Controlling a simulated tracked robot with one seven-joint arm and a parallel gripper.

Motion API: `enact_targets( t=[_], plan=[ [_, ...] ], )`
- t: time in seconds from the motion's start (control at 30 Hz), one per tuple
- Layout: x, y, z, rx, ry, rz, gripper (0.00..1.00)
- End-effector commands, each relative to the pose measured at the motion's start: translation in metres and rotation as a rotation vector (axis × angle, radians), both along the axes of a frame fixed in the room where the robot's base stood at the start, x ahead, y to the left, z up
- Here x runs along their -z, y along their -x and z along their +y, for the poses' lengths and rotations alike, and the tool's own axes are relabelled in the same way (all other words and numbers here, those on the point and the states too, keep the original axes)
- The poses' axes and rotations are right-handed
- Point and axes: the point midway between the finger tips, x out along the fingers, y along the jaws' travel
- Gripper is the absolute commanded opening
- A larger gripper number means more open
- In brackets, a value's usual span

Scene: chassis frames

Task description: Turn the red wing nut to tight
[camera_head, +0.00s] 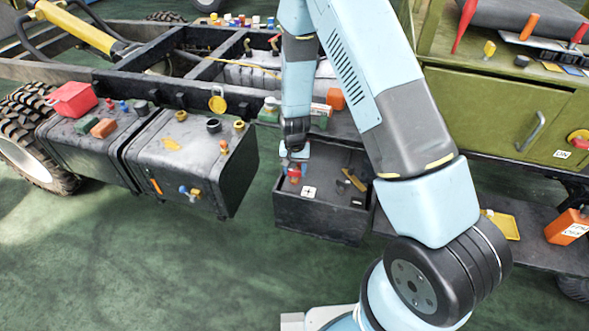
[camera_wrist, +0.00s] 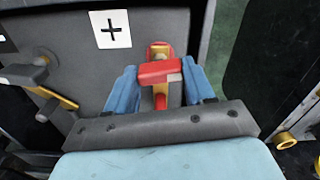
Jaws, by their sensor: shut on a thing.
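The red wing nut (camera_wrist: 160,71) sits on a dark panel, on a brass-coloured stud, in the wrist view. It also shows in the head view (camera_head: 294,172), at the left of the open-topped dark box (camera_head: 318,217). My gripper (camera_wrist: 162,84) has its two blue fingers on either side of the red wing nut and is shut on it. In the head view my gripper (camera_head: 292,158) reaches down into the box from above. The nut's lower part is partly hidden by the gripper body.
A white label with a plus sign (camera_wrist: 110,29) lies beside the nut. A brass lever-like fitting (camera_wrist: 53,99) is at the left of the panel. The box walls stand close around. Dark tanks (camera_head: 200,150) with several small parts on top stand to the left.

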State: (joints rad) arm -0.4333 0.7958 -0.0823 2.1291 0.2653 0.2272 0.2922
Motion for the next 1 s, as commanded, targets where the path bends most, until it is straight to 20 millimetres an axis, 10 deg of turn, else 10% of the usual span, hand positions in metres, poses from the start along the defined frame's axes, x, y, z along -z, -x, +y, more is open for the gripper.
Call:
enact_targets(
  t=[0.17, 0.2, 0.47, 1.0],
  plan=[
    [-0.002, -0.005, 0.001, 0.0, -0.002, -0.011, 0.23],
    [-0.002, -0.005, 0.001, 0.0, -0.002, -0.011, 0.54],
    [-0.001, -0.002, 0.0, -0.001, -0.001, -0.005, 0.79],
    [-0.028, -0.002, 0.001, -0.004, -0.001, -0.005, 0.79]
  ],
)
